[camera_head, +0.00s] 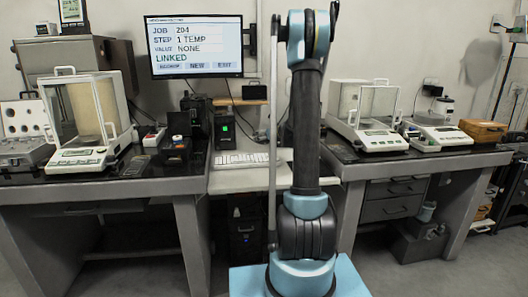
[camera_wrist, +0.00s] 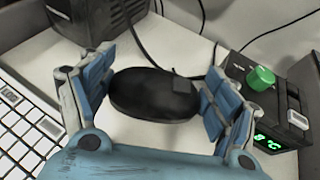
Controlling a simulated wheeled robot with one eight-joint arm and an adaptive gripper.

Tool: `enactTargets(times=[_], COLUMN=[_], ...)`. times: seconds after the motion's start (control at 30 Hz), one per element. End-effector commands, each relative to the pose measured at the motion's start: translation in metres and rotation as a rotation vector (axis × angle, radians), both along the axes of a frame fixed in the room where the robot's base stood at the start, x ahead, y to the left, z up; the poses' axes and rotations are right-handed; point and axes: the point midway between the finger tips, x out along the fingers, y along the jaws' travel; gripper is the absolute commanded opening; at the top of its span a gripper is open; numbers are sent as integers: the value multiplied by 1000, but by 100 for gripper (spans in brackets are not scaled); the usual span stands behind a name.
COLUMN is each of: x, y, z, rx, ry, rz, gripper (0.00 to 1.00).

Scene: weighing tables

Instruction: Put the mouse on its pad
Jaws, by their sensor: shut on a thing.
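In the wrist view, the black mouse (camera_wrist: 148,97) is between the two blue fingers of my gripper (camera_wrist: 157,72). The fingers are shut on it from the left and right sides. Beneath and behind it is a white desk top; I cannot tell whether the mouse touches it or hangs just above it. I cannot make out a mouse pad in either view. In the head view, my gripper and the mouse do not show, and my arm covers the middle of the desk.
A white keyboard (camera_wrist: 25,128) lies left of my gripper. A black device with a green knob (camera_wrist: 261,78) and a green display stands close on the right. Cables cross the desk behind the mouse. In the head view, a monitor (camera_head: 196,47) is above and balances stand on both side tables.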

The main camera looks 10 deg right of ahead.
Motion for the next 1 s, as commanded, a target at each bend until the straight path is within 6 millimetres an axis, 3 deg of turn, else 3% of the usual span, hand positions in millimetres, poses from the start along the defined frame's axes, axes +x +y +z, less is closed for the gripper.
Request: enactTargets(times=[0.6,1.0], x=[0,-1], y=[0,-1], z=[-57,-64], rx=[0,0], ry=[0,0], rz=[1,1], gripper=[55,55])
